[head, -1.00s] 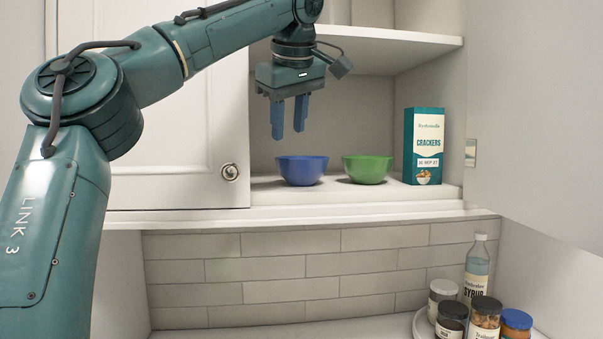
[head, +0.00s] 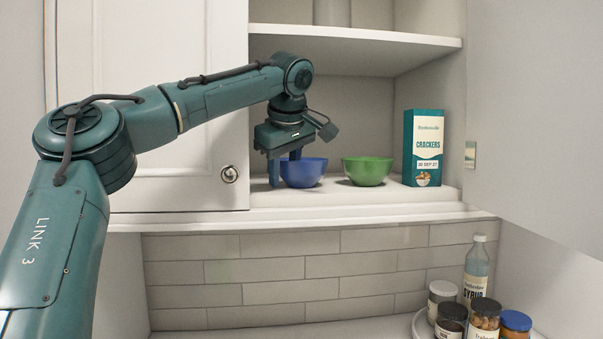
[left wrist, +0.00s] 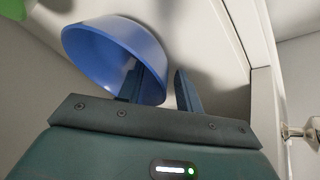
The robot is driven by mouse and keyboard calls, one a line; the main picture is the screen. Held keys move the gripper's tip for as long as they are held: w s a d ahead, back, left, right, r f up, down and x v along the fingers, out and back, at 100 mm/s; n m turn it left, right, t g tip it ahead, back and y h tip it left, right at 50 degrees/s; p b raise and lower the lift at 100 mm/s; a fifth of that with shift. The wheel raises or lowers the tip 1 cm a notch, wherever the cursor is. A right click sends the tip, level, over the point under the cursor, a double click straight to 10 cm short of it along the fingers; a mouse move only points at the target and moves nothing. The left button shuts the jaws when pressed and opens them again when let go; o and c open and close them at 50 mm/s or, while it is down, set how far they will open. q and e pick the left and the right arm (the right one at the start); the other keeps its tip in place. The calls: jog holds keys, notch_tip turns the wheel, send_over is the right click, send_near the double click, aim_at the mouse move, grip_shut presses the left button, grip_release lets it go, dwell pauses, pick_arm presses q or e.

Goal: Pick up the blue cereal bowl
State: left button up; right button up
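The blue cereal bowl (head: 306,173) stands upright on the lower cabinet shelf. My left gripper (head: 284,170) is down at the bowl's left side with its fingers pointing down. One finger is inside the bowl and the other is outside its left wall. The left wrist view shows the bowl (left wrist: 100,55) with its near rim between the two spread fingers of the gripper (left wrist: 160,75). A gap shows between the outer finger and the bowl wall. The inner fingertip is partly hidden in the bowl. My right gripper is not in view.
A green bowl (head: 367,171) stands close to the right of the blue one, with a crackers box (head: 423,147) further right. An upper shelf (head: 360,42) hangs above. A closed cabinet door (head: 180,130) is at left. Jars and a syrup bottle (head: 476,268) stand below right.

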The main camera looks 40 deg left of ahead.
pick_arm(q)
jog(key=shift+c, duration=0.2)
grip_shut()
dwell(0.3)
